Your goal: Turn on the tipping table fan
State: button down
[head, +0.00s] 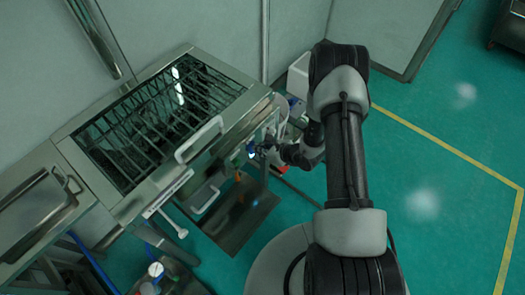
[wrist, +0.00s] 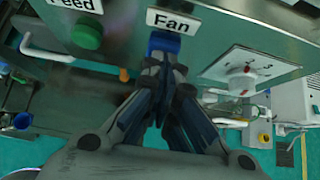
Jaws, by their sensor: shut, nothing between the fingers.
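The tipping table (head: 232,112) is a steel unit with a slatted, glassy top in the head view. In the wrist view its front panel (wrist: 212,38) carries a label reading "Fan" (wrist: 173,21). A blue button (wrist: 163,41) is directly below that label. My gripper (wrist: 164,62) is shut and empty, its fingertips at the lower edge of the blue button. I cannot tell whether they touch or press it. In the head view my gripper (head: 266,147) is at the table's right end, small and partly hidden by the arm.
A green button (wrist: 88,36) under a "Feed" label is left of the blue one. A white dial (wrist: 242,79) on a white plate is to the right. Handles (head: 199,138) stick out from the table's front.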

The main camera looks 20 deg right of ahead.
jog(key=shift+r+p, duration=0.4)
jog(key=shift+r, duration=0.3)
jog(key=shift+d, duration=0.1)
